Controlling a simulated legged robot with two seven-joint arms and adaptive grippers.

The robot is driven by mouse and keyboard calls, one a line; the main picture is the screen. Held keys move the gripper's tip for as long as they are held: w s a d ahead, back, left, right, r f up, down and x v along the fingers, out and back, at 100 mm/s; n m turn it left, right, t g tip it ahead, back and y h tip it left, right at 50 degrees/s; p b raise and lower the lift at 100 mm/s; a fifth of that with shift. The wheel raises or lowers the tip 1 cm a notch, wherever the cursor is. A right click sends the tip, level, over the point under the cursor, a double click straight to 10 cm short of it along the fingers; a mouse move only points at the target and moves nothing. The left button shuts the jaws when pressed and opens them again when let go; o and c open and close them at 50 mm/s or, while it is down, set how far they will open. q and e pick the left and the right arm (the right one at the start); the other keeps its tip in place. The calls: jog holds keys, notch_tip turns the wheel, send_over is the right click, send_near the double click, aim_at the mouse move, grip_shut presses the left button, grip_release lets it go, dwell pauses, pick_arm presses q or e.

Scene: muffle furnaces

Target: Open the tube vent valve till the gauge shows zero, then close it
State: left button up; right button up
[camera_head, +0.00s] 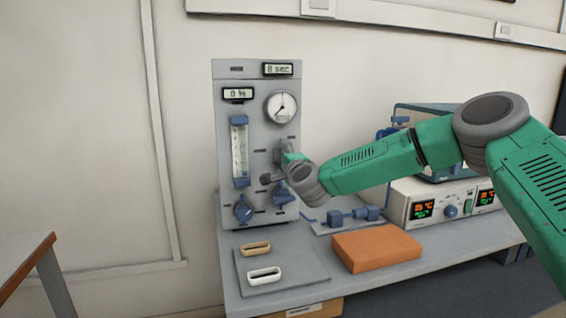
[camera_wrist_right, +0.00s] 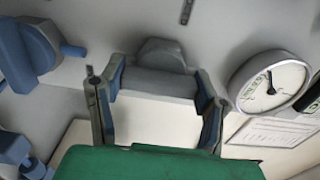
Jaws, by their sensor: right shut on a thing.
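The grey gas panel (camera_head: 228,150) stands upright against the wall. Its round white gauge (camera_head: 282,107) shows a dark needle; the exact reading is too small to tell. The gauge also shows at the right of the right wrist view (camera_wrist_right: 270,85). My right gripper (camera_wrist_right: 160,78) is at the panel below the gauge, its fingers shut on a grey knob (camera_wrist_right: 160,52), apparently the tube vent valve. In the head view my wrist partly hides this spot. My left gripper is not in view.
The panel has a "0 %" display (camera_head: 238,94), an "8 sec" display (camera_head: 278,69), a flow tube (camera_head: 240,150) and a blue knob (camera_head: 243,211). An orange block (camera_head: 376,249), a tray (camera_head: 310,272) with two boats and a furnace controller (camera_head: 445,205) are on the bench.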

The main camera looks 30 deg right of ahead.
jog(key=shift+d+f, duration=0.1)
jog(key=shift+f, duration=0.25)
jog(key=o, duration=1.2)
jog(key=shift+s, duration=0.1)
jog(key=shift+c, duration=0.2)
jog(key=shift+d+r, duration=0.1)
jog(key=shift+d, duration=0.05)
jog(key=v, duration=1.2)
